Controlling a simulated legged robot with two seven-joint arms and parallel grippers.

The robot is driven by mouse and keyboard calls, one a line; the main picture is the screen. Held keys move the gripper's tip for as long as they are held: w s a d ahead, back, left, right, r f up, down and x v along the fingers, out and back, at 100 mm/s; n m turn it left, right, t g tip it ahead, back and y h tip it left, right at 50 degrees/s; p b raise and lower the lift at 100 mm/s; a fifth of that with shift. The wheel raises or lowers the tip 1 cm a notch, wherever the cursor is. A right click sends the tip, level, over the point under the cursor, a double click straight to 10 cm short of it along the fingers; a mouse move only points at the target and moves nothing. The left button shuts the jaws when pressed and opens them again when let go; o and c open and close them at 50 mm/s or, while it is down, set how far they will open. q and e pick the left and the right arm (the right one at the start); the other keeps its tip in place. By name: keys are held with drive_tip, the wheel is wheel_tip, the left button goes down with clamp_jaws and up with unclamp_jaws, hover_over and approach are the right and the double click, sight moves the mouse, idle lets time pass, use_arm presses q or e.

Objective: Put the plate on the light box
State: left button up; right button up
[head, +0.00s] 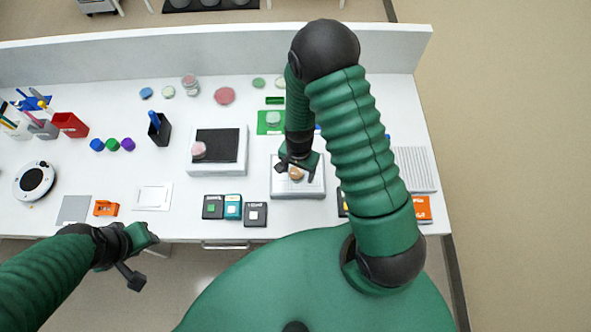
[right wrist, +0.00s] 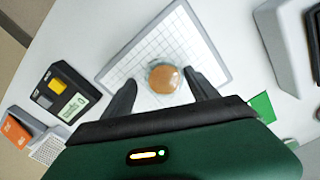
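A small round orange-brown plate (right wrist: 163,78) lies on the white grid-topped box (right wrist: 205,48), which looks like the light box. In the head view, the plate (head: 296,173) and box (head: 312,188) are at the front middle of the bench. My right gripper (head: 297,164) is over the box, pointing down. In the right wrist view its two dark fingers (right wrist: 161,77) are apart on either side of the plate, with a gap at each side. My left gripper (head: 140,258) is empty, its fingers apart, off the bench's front edge at the left.
A white box with a dark top (head: 219,143) carries a pink dish (head: 198,150) to the left. Small labelled boxes (head: 232,207) stand along the front edge. A green mat (head: 268,127) lies behind. Several coloured dishes are near the back wall (head: 150,53).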

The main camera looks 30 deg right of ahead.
drive_tip(key=shift+o, duration=0.2)
drive_tip(key=shift+w+d+f, duration=0.1)
drive_tip(key=shift+w+d, duration=0.05)
drive_tip(key=shift+d, duration=0.25)
drive_tip(key=shift+w+a, duration=0.1)
drive_tip(key=shift+a, duration=0.4)
use_arm(q)
drive_tip(key=shift+w+f, duration=0.15)
drive_tip(key=shift+d, duration=0.1)
use_arm(e)
drive_tip(key=shift+f, duration=0.1)
